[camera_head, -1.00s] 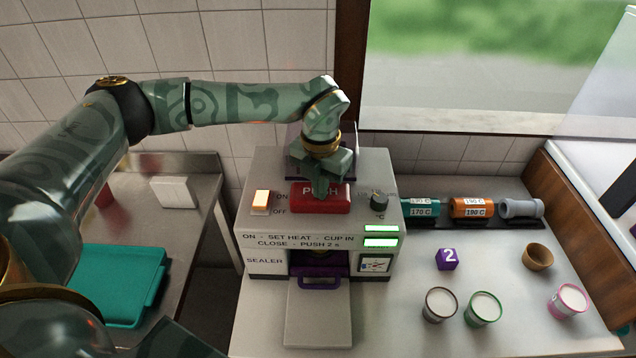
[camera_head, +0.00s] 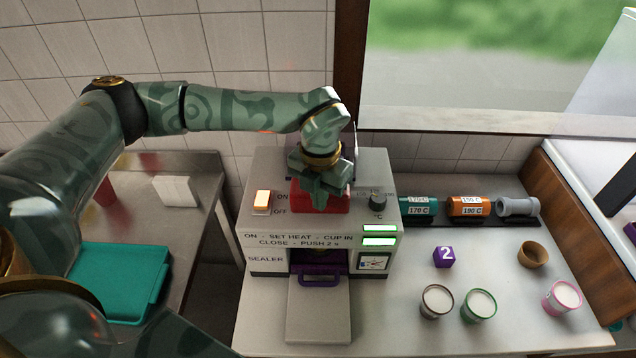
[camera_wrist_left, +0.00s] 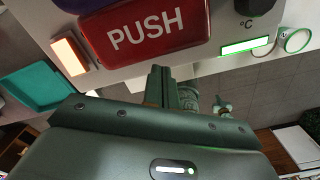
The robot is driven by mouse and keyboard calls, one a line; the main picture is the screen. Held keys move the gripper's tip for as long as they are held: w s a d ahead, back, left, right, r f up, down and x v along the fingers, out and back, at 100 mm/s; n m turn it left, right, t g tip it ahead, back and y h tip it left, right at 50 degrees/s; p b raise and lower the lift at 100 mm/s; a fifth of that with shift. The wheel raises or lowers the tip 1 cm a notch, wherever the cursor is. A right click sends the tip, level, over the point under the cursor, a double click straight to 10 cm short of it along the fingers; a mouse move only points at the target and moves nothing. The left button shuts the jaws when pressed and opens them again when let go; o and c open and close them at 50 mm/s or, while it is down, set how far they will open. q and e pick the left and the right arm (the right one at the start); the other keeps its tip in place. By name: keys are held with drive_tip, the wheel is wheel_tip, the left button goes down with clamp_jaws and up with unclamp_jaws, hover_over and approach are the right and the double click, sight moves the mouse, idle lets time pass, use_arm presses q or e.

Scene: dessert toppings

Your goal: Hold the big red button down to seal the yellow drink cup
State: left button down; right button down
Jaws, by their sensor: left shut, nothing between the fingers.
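The big red button (camera_head: 322,208) is on top of the grey sealer (camera_head: 270,238). In the left wrist view the button (camera_wrist_left: 145,30) shows the word PUSH. My left gripper (camera_head: 316,196) is shut and empty over the button and covers most of its label in the head view. In the left wrist view the fingertips (camera_wrist_left: 163,76) appear close below the button's near edge; I cannot tell whether they touch it or whether it is pressed. No yellow drink cup can be made out; the sealer's inside, behind the purple handle (camera_head: 318,281), is mostly hidden. My right gripper is not in view.
An orange-lit switch (camera_head: 263,197) and a dark knob (camera_head: 378,198) flank the button. Two green displays (camera_head: 380,228) are lit. Several cups, one with a pink rim (camera_head: 564,296), stand right. A teal tray (camera_head: 120,250) lies left.

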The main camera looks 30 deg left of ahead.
use_arm(q)
wheel_tip(320, 180, up, 8)
drive_tip(key=p, duration=0.6)
drive_tip(key=shift+s+d, duration=0.2)
drive_tip(key=shift+s, duration=0.2)
